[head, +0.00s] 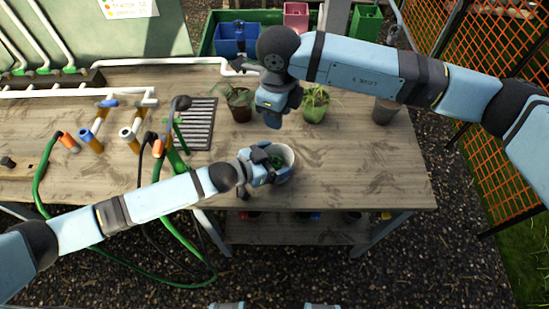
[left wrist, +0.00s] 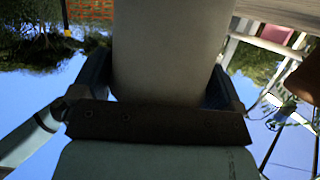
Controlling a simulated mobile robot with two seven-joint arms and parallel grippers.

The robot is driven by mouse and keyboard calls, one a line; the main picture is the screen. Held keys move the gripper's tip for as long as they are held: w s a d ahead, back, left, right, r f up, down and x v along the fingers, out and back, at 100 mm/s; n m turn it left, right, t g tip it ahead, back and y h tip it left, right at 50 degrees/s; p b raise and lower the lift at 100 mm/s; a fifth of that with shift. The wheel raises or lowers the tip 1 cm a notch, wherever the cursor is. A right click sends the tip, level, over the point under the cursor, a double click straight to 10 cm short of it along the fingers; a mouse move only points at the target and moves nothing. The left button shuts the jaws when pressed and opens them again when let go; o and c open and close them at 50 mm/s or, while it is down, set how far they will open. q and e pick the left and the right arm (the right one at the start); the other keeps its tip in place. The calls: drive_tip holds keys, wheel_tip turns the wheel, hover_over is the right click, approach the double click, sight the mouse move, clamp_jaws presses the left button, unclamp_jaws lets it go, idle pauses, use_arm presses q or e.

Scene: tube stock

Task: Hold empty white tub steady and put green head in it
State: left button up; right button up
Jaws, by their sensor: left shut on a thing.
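The white tub (head: 291,155) stands upright near the front edge of the wooden bench in the head view. My left gripper (head: 268,162) is shut on the tub at its left side. In the left wrist view the tub's pale wall (left wrist: 168,50) fills the space between the two fingers. A green thing, perhaps the green head (head: 277,161), shows inside the tub's rim, partly hidden by my left gripper. My right gripper (head: 279,110) points down above the bench, behind the tub. Its fingertips are too unclear to tell whether it is open or shut.
A brown pot with a plant (head: 241,113) and a pot with a light green plant (head: 315,113) flank my right gripper. A grey pot (head: 384,111) stands at the right. Pipes and hoses crowd the left, beside a dark grate (head: 198,124). The bench's right front is clear.

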use_arm(q)
drive_tip(key=o, duration=0.6)
drive_tip(key=v, duration=1.2)
